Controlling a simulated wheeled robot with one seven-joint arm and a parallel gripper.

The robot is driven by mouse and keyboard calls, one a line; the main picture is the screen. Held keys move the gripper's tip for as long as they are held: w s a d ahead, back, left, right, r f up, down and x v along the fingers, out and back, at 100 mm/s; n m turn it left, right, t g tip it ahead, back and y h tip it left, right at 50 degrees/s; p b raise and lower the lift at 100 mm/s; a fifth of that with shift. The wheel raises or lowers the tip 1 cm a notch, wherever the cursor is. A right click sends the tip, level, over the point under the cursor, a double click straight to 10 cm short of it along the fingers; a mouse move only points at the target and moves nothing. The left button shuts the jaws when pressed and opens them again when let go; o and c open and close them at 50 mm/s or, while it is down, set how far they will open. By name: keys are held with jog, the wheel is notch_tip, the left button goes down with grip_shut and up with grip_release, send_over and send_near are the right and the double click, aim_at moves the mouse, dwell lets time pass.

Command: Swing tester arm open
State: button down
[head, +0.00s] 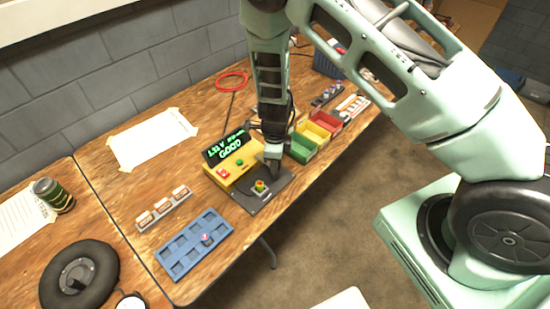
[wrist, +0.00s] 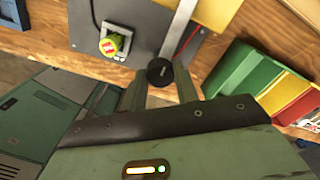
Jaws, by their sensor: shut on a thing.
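The tester (head: 230,172) is a yellow box on a dark grey plate, with a lit display (head: 226,146) reading GOOD in green. A small cell with a green and red top (head: 260,187) stands in a holder on the plate; it also shows in the wrist view (wrist: 114,43). The tester arm (wrist: 181,30) is a light grey bar ending in a round black knob (wrist: 159,72), to the right of the cell in the wrist view. My gripper (head: 273,168) is shut on the knob, with a finger on each side (wrist: 160,88). It hides the arm in the head view.
Green (head: 303,147), yellow (head: 314,134) and red (head: 327,120) bins stand close to the right of the tester. A blue tray (head: 180,262) and a row of boxed cells (head: 163,208) lie to the left. The table's front edge is close to the plate.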

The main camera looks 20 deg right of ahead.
dwell(0.5)
jog(key=c, duration=1.1)
grip_release()
jog(key=shift+o, duration=0.2)
notch_tip(320, 180, up, 18)
jog(key=shift+f, duration=0.25)
jog(key=s+a+r+n+g+y, duration=0.1)
jog(key=s+a+r+n, duration=0.35)
jog(key=s+n, duration=0.3)
jog(key=s+a+r+n+y, duration=0.1)
jog(key=s+a+r+n, duration=0.35)
jog(key=s+n, duration=0.3)
jog(key=s+r+n+t+h, duration=0.1)
jog(key=s+r+n, duration=0.3)
jog(key=s+n, duration=0.7)
jog(key=n, duration=0.6)
jog(key=shift+d, duration=0.2)
